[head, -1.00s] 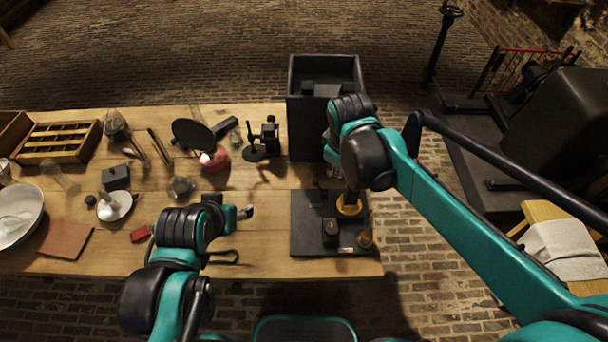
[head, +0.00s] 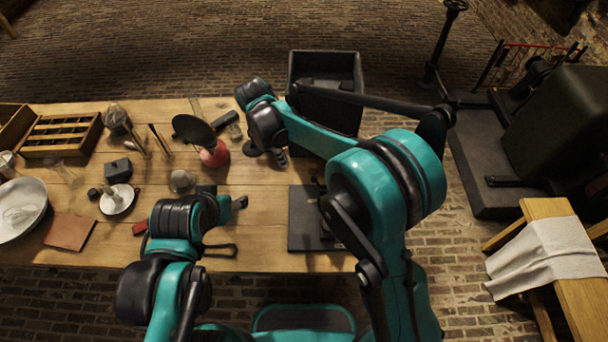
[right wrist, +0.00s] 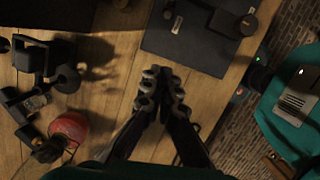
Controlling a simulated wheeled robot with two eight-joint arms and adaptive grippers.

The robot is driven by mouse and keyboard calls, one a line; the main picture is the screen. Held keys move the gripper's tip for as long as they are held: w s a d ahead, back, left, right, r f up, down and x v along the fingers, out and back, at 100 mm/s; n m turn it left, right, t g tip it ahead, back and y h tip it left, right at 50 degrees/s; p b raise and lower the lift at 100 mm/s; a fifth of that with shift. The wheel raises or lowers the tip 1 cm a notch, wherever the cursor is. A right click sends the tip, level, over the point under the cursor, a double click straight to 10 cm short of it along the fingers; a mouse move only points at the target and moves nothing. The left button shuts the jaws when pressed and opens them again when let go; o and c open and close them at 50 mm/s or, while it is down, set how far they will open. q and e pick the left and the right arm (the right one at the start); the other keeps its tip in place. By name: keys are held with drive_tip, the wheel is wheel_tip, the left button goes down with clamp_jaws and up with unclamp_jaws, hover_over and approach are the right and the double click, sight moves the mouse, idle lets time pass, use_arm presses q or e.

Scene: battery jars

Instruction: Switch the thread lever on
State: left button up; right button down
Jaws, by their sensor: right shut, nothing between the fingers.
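No part is clearly recognisable as the thread lever. A dark base plate (head: 302,215) lies on the table's right end, its fittings mostly hidden behind my right arm. In the right wrist view, the plate (right wrist: 195,48) carries a dark bar and a round black knob (right wrist: 249,25); whether either is the lever, I cannot tell. My right gripper (head: 281,158) is over the table behind the plate, partly hidden by its own arm. In the right wrist view its fingers (right wrist: 164,78) are together and empty, apart from the plate. My left gripper (head: 240,202) is left of the plate; its fingers are unclear.
A black stand (right wrist: 45,62) and a red flask (head: 214,154) are close to my right gripper. A tall open black box (head: 325,68) rises behind the plate. Dishes and a wooden compartment tray (head: 62,137) occupy the left. Bare wood lies between the left gripper and plate.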

drive_tip(key=d+f+b, duration=0.3)
drive_tip(key=d+f, duration=0.3)
drive_tip(key=f, duration=0.4)
drive_tip(key=shift+w, duration=0.45)
drive_tip(key=shift+d+r, duration=0.15)
drive_tip(key=shift+d, duration=0.05)
drive_tip(key=shift+d+r+y, duration=0.1)
drive_tip(key=shift+d+y, duration=0.1)
drive_tip(key=shift+y, duration=0.1)
